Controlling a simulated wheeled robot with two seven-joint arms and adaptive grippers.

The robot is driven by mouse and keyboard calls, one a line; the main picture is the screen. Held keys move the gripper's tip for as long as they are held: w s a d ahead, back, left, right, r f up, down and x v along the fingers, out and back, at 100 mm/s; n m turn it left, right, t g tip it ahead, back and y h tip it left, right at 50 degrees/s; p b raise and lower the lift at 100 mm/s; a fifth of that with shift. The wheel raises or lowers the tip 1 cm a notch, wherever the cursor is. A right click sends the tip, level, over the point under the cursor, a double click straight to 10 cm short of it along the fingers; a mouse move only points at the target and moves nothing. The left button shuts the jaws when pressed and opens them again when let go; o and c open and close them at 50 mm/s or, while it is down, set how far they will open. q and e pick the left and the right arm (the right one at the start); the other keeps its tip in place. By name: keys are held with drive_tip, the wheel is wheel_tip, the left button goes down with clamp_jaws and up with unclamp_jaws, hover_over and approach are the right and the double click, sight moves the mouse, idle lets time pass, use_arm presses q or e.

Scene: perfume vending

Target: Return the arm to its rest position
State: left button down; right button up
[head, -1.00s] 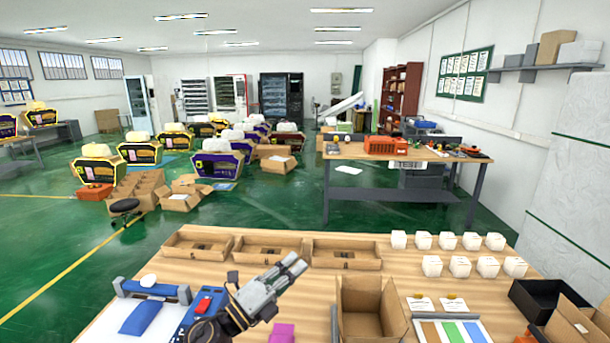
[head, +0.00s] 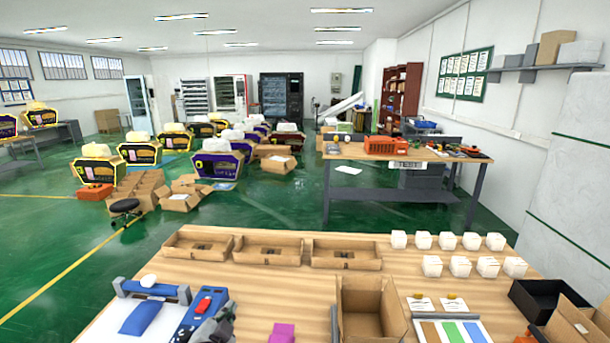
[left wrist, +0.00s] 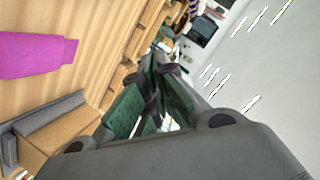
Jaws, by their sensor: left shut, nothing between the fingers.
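My left gripper (head: 222,322) shows at the bottom of the head view, low over the table's front edge by the blue device (head: 203,312). In the left wrist view its fingers (left wrist: 165,100) are together with nothing between them. The wooden table (head: 290,295) lies below and beyond it. My right gripper is in neither view.
Three shallow cardboard trays line the table's back, one in the middle (head: 268,258). An open cardboard box (head: 370,310) stands right of centre. A magenta item (head: 281,333) lies near the front edge. Several white items (head: 447,241) stand at the right. Bare wood lies between trays and front items.

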use_arm(q)
drive_tip(key=s+a+f+n+g, duration=0.1)
drive_tip(key=s+f+n+g, duration=0.2)
drive_tip(key=s+f+g, duration=0.6)
drive_tip(key=s+a+f+n+g, duration=0.1)
drive_tip(key=s+f+n+g, duration=0.15)
drive_tip(key=s+f, duration=0.95)
drive_tip(key=f, duration=1.2)
drive_tip(key=s+f, duration=0.3)
drive_tip(key=f, duration=1.3)
drive_tip(key=s+a+f+g, duration=0.1)
drive_tip(key=s+a+f, duration=0.1)
drive_tip(key=s+f, duration=0.7)
drive_tip(key=s+a+f+g, duration=0.1)
drive_tip(key=s+a+f, duration=0.1)
drive_tip(key=s+f, duration=0.7)
drive_tip(key=s, duration=0.4)
drive_tip(key=shift+a+f+h, duration=0.2)
drive_tip(key=shift+a+h, duration=0.05)
drive_tip(key=shift+h, duration=0.05)
drive_tip(key=shift+s+n, duration=0.2)
drive_tip(key=shift+n, duration=0.05)
